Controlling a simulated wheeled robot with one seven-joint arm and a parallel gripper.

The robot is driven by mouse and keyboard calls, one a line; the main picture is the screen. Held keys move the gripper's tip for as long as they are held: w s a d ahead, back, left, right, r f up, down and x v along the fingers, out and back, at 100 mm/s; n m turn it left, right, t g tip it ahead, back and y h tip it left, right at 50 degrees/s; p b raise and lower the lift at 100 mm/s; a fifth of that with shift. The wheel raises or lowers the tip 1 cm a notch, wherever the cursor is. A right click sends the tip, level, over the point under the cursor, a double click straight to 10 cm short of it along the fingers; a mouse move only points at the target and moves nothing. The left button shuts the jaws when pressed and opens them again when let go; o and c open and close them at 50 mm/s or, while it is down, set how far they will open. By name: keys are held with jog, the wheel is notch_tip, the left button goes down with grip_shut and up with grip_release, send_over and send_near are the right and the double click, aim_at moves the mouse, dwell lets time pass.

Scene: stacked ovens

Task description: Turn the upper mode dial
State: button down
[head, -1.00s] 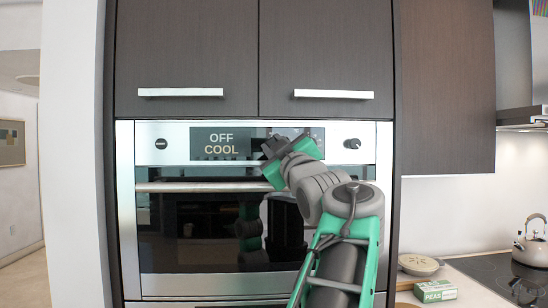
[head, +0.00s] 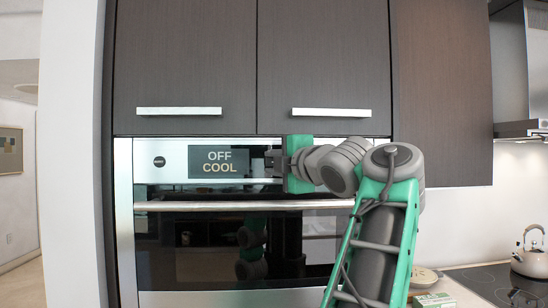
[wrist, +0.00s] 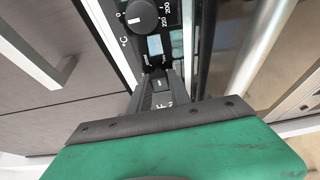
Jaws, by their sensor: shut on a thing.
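The upper oven's panel (head: 175,163) carries a display (head: 219,161) reading "OFF COOL". My gripper (head: 272,163) is at the panel just right of the display, pointing into it. In the wrist view my gripper (wrist: 160,78) has its fingertips closed around a small dark knob (wrist: 160,85), which appears to be the mode dial. The fingers hide most of it, and in the head view it is hidden. A round black temperature dial (wrist: 142,16) with a white pointer shows beyond it, marked "°C", "200" and "220".
The oven's bar handle (head: 240,205) runs just below the panel. Cupboard doors with bar handles (head: 331,112) are just above. At the right are a counter with a green box (head: 434,299) and a kettle (head: 529,255) on the hob.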

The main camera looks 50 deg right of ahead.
jog(key=n+g+p, duration=0.1)
jog(key=n, duration=0.1)
jog(key=n+g+p, duration=0.1)
jog(key=n, duration=0.2)
jog(key=n+g+p, duration=0.1)
jog(key=n, duration=0.1)
jog(key=shift+w+a+r+g+p, duration=0.15)
jog(key=shift+r+g+p, duration=0.1)
jog(key=shift+g+p, duration=0.15)
jog(key=n+g+h, duration=0.1)
jog(key=n, duration=0.2)
jog(key=shift+w+n+g, duration=0.1)
jog(key=shift+n+g, duration=0.2)
jog(key=shift+n+g+h+b, duration=0.55)
jog(key=shift+n+g, duration=0.25)
jog(key=shift+n, duration=0.5)
jog(key=c, duration=1.2)
grip_release()
jog(key=shift+a+r, duration=0.1)
